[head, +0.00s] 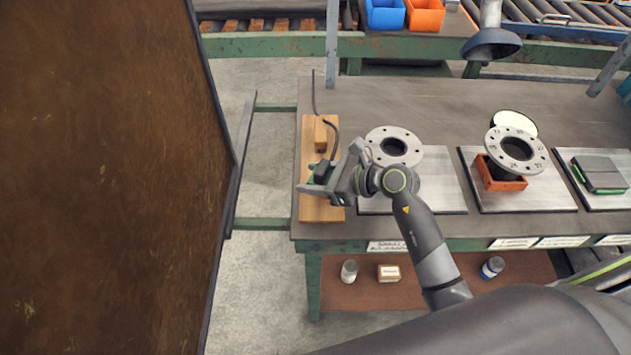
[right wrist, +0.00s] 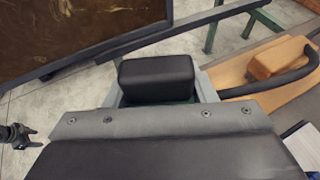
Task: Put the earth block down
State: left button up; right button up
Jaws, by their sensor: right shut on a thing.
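The earth block (right wrist: 157,78) is a dark block with some green below it, seen close up in the right wrist view. My right gripper (head: 322,184) is shut on it, over the front part of a wooden board (head: 318,212) at the table's left end. In the head view the gripper mostly hides the block. I cannot tell whether the block touches the board. A black cable (head: 334,140) curves up behind the gripper, past a small wooden block (head: 321,133) on the board. My left gripper is not seen in the head view.
A flanged pipe end (head: 393,146) stands on a metal plate right of the gripper. Another flange (head: 516,149) rests by an orange box (head: 497,176), and a grey-green block (head: 600,173) lies further right. A large rusty panel (head: 105,170) fills the left. A lower shelf holds small containers.

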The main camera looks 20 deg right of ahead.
jog(key=shift+f, duration=2.15)
jog(key=shift+f, duration=0.2)
jog(key=o, duration=1.5)
jog(key=shift+c, duration=0.2)
jog(key=shift+r, duration=0.15)
jog(key=b+v, duration=0.2)
jog(key=v, duration=0.8)
jog(key=shift+s+d, duration=0.15)
jog(key=shift+s, duration=0.05)
jog(key=shift+v, duration=0.8)
